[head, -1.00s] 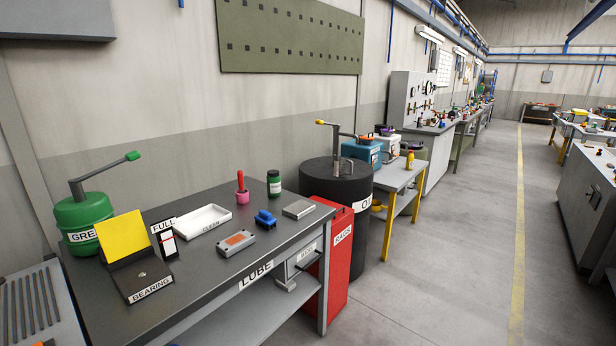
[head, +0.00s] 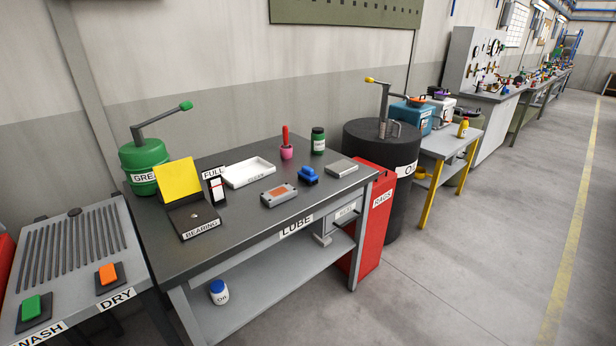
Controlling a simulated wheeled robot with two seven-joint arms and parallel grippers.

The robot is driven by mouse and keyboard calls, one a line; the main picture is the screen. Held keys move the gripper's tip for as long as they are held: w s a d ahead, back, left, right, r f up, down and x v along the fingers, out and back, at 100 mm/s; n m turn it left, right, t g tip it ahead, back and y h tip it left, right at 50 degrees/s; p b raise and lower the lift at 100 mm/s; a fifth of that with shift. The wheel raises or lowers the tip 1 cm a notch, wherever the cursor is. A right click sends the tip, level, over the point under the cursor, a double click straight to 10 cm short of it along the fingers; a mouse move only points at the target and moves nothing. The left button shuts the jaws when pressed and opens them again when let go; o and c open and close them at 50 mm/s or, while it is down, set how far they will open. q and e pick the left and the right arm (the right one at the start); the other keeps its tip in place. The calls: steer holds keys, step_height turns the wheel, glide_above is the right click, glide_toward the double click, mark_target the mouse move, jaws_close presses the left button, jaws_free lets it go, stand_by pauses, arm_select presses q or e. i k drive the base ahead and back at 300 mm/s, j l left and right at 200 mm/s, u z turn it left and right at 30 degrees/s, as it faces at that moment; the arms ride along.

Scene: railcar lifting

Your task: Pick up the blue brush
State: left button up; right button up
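A small blue object (head: 308,175), which looks like the blue brush, lies on the dark top of the lube bench (head: 235,222). It sits between a grey block with an orange-brown top (head: 279,195) and a flat grey metal block (head: 341,166). Its bristles cannot be made out at this size. Nothing covers it. Neither of my grippers shows in the head view.
Behind the brush stand a pink cup with a red handle (head: 286,152) and a green jar (head: 318,141). A white tray (head: 249,173) and a yellow-lidded bearing box (head: 184,190) are further left. A red rags bin (head: 374,225) stands at the bench's right end. Floor in front is clear.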

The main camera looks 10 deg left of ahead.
mark_target(307, 175)
steer(key=i+l, duration=0.25)
steer(key=i+l+z, duration=0.1)
steer(key=i, duration=0.4)
steer(key=i+l, duration=0.35)
